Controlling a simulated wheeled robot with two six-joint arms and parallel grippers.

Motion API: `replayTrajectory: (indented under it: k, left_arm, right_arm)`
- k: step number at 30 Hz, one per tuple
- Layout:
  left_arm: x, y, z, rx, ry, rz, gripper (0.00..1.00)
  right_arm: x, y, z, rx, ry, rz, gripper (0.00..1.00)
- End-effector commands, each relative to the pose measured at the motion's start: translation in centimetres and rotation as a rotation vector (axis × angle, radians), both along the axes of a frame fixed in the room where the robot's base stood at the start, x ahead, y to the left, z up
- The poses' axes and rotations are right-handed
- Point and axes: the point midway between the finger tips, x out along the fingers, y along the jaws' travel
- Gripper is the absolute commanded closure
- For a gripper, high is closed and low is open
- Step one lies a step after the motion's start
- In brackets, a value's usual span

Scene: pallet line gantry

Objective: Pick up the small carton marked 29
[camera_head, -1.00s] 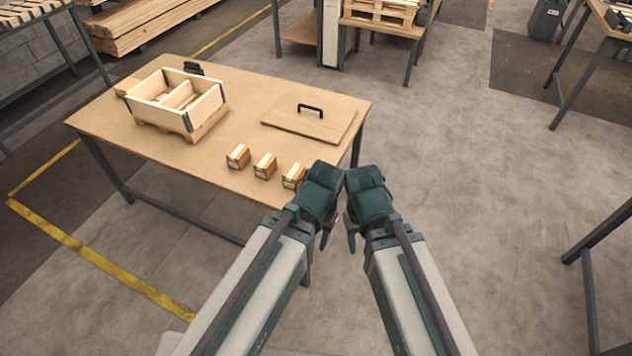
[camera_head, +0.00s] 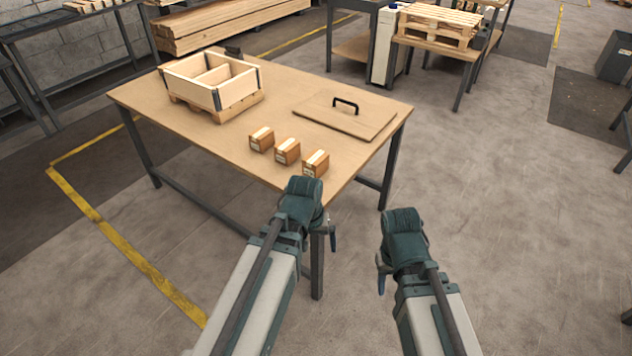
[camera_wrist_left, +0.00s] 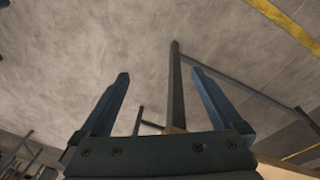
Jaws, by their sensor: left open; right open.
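Three small cartons stand in a row near the front edge of the table: a left carton (camera_head: 262,139), a middle carton (camera_head: 287,151) and a right carton (camera_head: 315,163). Their labels are too small to read, so I cannot tell which is marked 29. My left gripper (camera_head: 328,238) is just in front of the table edge, below the right carton, and holds nothing. In the left wrist view its two fingers (camera_wrist_left: 160,95) are spread apart with floor and table legs beyond. My right gripper (camera_head: 381,274) is over open floor to the right, apart from the table.
The table (camera_head: 200,120) also bears a divided wooden box (camera_head: 235,92) on a small pallet at its back left. A flat wooden lid (camera_head: 345,117) with a black handle lies at its right.

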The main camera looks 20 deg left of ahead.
Motion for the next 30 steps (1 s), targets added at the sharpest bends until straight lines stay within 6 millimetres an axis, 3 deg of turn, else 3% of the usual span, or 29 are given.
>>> replayTrajectory:
  k: [1,2,8,14,21,25,30]
  left_arm:
    - [1.0,0.9,-2.2,-0.048,-0.024,0.106,0.00]
    - [1.7,1.2,-2.4,-0.090,-0.041,0.187,0.00]
    - [5.5,2.1,-1.0,-0.369,-0.105,0.670,0.00]
    - [9.8,4.2,2.5,-0.756,-0.090,1.234,0.00]
    - [13.9,9.0,7.5,-1.295,0.075,1.845,0.00]
    - [14.8,11.2,9.3,-1.492,0.177,2.020,0.00]
    - [15.3,12.5,10.3,-1.611,0.250,2.114,0.00]
  right_arm:
    - [0.0,0.0,-2.3,0.000,0.000,0.000,0.50]
    - [0.0,0.0,-2.8,0.000,0.000,0.000,0.50]
    - [0.0,0.0,-3.1,0.000,0.000,0.000,0.50]
    - [0.0,0.0,-3.0,0.000,0.000,0.000,0.50]
    - [0.0,0.0,-3.0,0.000,0.000,0.000,0.50]
    - [0.0,0.0,-3.0,0.000,0.000,0.000,0.50]
    - [0.0,0.0,-3.0,0.000,0.000,0.000,0.50]
